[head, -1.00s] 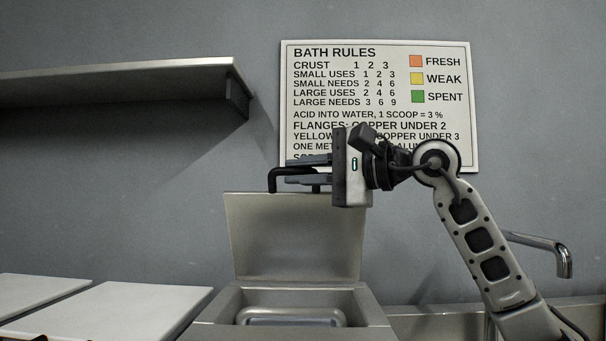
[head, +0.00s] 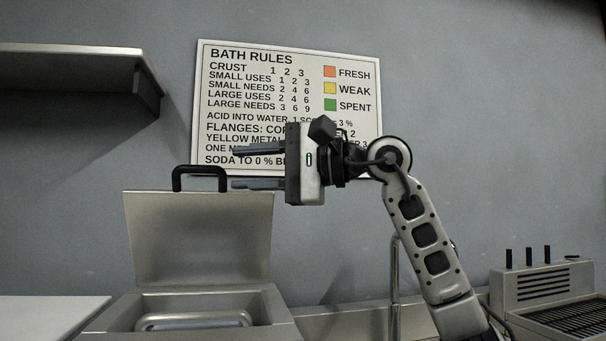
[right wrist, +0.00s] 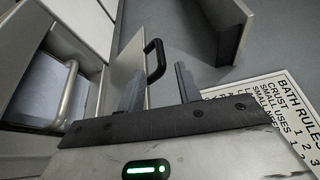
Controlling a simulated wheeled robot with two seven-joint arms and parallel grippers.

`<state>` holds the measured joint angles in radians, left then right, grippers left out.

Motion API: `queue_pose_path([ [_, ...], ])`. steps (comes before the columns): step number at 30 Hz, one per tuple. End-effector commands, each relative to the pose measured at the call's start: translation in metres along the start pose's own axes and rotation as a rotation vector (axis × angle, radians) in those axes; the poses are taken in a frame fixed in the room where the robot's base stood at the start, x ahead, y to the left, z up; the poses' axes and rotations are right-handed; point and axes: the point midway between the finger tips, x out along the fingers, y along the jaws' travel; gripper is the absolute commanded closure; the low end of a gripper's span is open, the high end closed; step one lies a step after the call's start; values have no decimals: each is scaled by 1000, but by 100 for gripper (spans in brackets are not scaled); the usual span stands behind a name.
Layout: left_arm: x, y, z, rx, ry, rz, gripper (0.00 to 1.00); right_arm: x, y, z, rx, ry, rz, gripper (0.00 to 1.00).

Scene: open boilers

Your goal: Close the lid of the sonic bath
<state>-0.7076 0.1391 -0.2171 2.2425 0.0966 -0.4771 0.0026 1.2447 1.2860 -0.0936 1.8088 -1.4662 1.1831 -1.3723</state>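The sonic bath (head: 278,310) is a metal box with its lid (head: 200,238) standing up open, leaning slightly back. A black handle (head: 200,171) sits on the lid's top edge. The lid (right wrist: 122,72) and handle (right wrist: 158,60) also show in the right wrist view. My right gripper (head: 234,168) is open and empty, just right of the handle, its fingers pointing left and one above the other. The fingertips look apart from the handle. A metal basin (head: 195,321) shows inside the bath. My left gripper is out of view.
A shelf (head: 80,75) juts from the wall at upper left. A rules sign (head: 225,115) hangs behind my right gripper. A white board (head: 50,312) lies left of the bath. A tap (head: 394,285) stands to the right, and a slotted metal unit (head: 540,290) stands farther right.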

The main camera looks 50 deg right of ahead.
Motion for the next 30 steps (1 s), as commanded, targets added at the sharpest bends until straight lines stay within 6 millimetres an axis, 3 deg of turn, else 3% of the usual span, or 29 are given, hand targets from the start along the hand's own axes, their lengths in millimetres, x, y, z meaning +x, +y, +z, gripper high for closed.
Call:
queue_pose_path([
  [6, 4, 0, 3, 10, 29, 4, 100, -53, 4, -1, 0, 4, -1, 66],
  [12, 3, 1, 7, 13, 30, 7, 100, -82, 2, -1, 0, 2, 1, 66],
  [24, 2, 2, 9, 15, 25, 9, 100, -92, 0, 0, -1, -1, 1, 66],
  [25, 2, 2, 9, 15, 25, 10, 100, -92, 0, 0, -1, -1, 1, 68],
  [28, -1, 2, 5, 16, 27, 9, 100, -88, -3, 1, 10, -10, 3, 96],
  [30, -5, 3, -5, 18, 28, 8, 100, -79, -9, 3, 40, -36, 10, 100],
])
